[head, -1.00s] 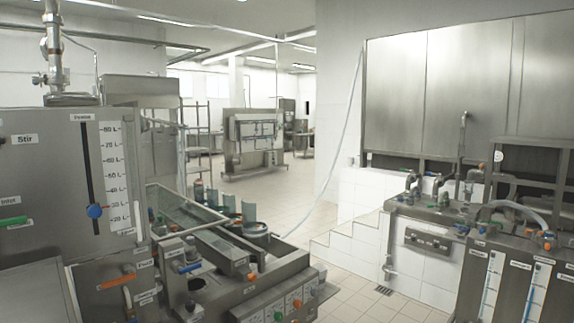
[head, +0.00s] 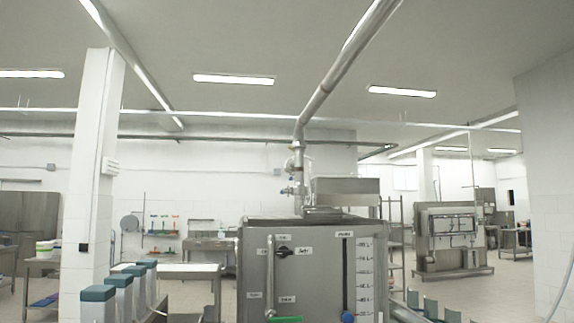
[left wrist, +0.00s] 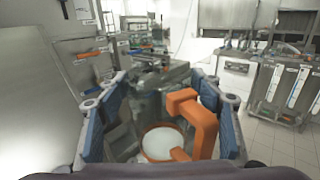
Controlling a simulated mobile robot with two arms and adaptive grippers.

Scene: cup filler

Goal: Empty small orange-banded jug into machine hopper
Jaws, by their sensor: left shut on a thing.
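In the left wrist view, my left gripper (left wrist: 158,92) is shut on the small jug, with its blue-padded fingers on either side. The jug's orange handle (left wrist: 203,125) stands between the fingers, and its round orange-rimmed mouth (left wrist: 160,144) shows white contents. How the fingers touch the jug is hard to see. The jug and both grippers are out of the head view. A steel machine tank (head: 305,270) with a litre scale and a "Stir" knob stands at the bottom middle of the head view. I cannot make out which part is the hopper.
Several grey containers with dark green tops (head: 97,294) stand at the lower left. A pipe (head: 325,90) runs from the ceiling to the tank. Steel machinery (left wrist: 165,75) lies beyond the jug. Open tiled floor (left wrist: 262,140) shows at right in the left wrist view.

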